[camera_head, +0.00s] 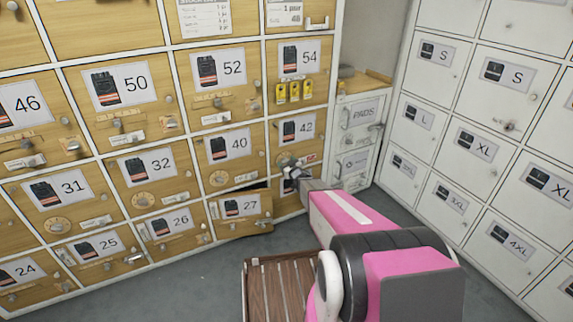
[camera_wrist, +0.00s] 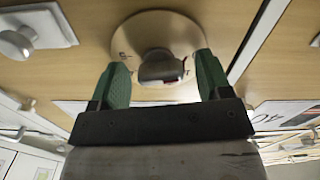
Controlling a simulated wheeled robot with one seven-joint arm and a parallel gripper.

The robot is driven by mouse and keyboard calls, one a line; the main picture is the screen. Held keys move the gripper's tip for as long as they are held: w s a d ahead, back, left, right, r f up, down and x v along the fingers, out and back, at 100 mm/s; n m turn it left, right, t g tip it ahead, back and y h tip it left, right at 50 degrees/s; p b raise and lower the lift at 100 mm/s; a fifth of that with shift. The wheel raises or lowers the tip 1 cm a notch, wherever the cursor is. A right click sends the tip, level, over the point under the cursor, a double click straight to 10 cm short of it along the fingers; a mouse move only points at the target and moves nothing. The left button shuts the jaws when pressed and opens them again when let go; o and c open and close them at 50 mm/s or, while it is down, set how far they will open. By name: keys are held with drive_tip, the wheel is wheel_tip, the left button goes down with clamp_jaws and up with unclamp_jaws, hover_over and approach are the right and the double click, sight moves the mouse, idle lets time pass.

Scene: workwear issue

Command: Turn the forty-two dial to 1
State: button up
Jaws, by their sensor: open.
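The forty-two dial (camera_wrist: 150,32) is a cream disc with a grey central knob (camera_wrist: 160,68) on a wooden door, seen in the wrist view. Small marks show on the disc, but I cannot read its setting. My gripper (camera_wrist: 162,66) is open, with green fingers on either side of the knob and a gap to each. In the head view the dial (camera_head: 284,160) sits below the 42 label (camera_head: 298,129), partly hidden by my gripper (camera_head: 294,170).
Other numbered wooden lockers surround it. Drawer 27 (camera_head: 241,208) sticks out at the lower left. White lockers (camera_head: 468,150) stand to the right. A slatted wooden bench (camera_head: 283,290) is low in front. Another pale knob (camera_wrist: 18,42) shows in the wrist view.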

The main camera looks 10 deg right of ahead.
drive_tip(key=c, duration=0.9)
drive_tip(key=m, duration=0.4)
drive_tip(key=shift+m, duration=1.8)
drive_tip(key=o, duration=0.9)
